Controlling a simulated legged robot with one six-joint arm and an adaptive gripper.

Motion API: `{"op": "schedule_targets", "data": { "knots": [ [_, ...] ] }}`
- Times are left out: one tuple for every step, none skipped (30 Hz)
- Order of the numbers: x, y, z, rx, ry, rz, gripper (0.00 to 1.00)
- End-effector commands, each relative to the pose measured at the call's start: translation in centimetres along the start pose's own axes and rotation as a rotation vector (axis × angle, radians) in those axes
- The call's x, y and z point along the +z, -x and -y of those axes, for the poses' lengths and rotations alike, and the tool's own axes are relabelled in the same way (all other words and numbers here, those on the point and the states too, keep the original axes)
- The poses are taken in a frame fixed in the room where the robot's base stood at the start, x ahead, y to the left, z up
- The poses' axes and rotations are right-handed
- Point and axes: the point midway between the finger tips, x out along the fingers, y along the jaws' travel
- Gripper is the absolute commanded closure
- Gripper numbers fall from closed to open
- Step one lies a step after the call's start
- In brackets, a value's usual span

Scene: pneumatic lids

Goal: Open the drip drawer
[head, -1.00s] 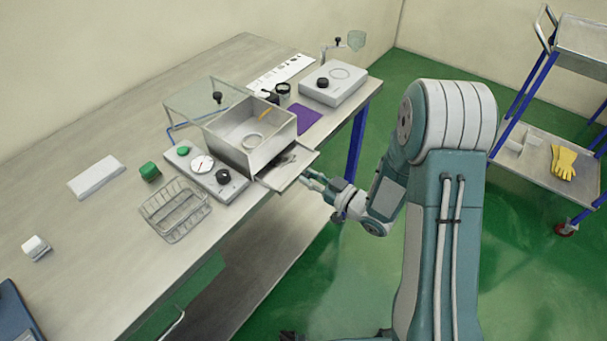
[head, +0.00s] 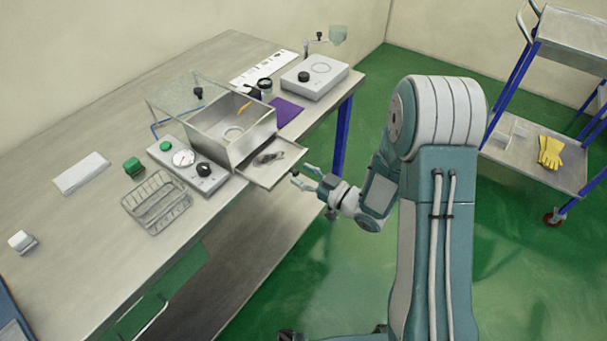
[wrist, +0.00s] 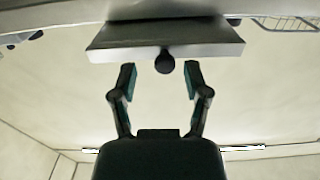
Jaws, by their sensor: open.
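The drip drawer (head: 290,163) is a flat metal tray that sticks out from under the open steel box (head: 232,142) toward the table's right edge. Something dark lies in it. In the wrist view the drawer's front (wrist: 165,52) has a round dark knob (wrist: 165,62) at its middle. My gripper (head: 300,178) is open and empty, just off the drawer's front. In the wrist view my gripper (wrist: 160,82) has its fingers apart, one on each side below the knob, not touching it.
A control panel with a gauge (head: 183,157) and a wire basket (head: 157,202) stand left of the box. A trolley (head: 535,160) with yellow gloves stands at right. The floor beside the table is clear.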

Motion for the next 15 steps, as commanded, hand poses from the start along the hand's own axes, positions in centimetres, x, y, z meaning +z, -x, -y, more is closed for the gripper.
{"op": "schedule_targets", "data": {
  "knots": [
    [0.0, 0.1, 0.0, 0.0, 0.0, 0.0, 0.39],
    [0.0, 0.3, 0.0, 0.0, 0.0, 0.001, 0.39],
    [0.0, 0.7, 0.0, 0.001, 0.0, 0.001, 0.39],
    [0.0, 1.0, -0.1, 0.003, 0.0, 0.001, 0.39],
    [0.1, 1.4, -0.1, 0.004, 0.0, 0.001, 0.39],
    [0.1, 2.2, -0.2, 0.004, -0.001, 0.002, 0.39],
    [0.1, 2.8, -0.2, 0.005, -0.002, 0.001, 0.39],
    [0.1, 3.4, -0.3, 0.006, -0.003, 0.001, 0.39],
    [0.1, 4.3, -0.3, 0.007, -0.003, 0.0, 0.39],
    [0.1, 5.0, -0.3, 0.007, -0.004, 0.0, 0.39],
    [0.1, 5.6, -0.4, 0.007, -0.004, 0.0, 0.39],
    [0.1, 6.4, -0.5, 0.007, -0.003, -0.001, 0.39],
    [0.1, 7.0, -0.5, 0.007, -0.004, -0.001, 0.39],
    [0.1, 7.7, -0.5, 0.007, -0.005, -0.002, 0.39],
    [0.1, 8.4, -0.5, 0.007, -0.005, -0.002, 0.39]
  ]
}}
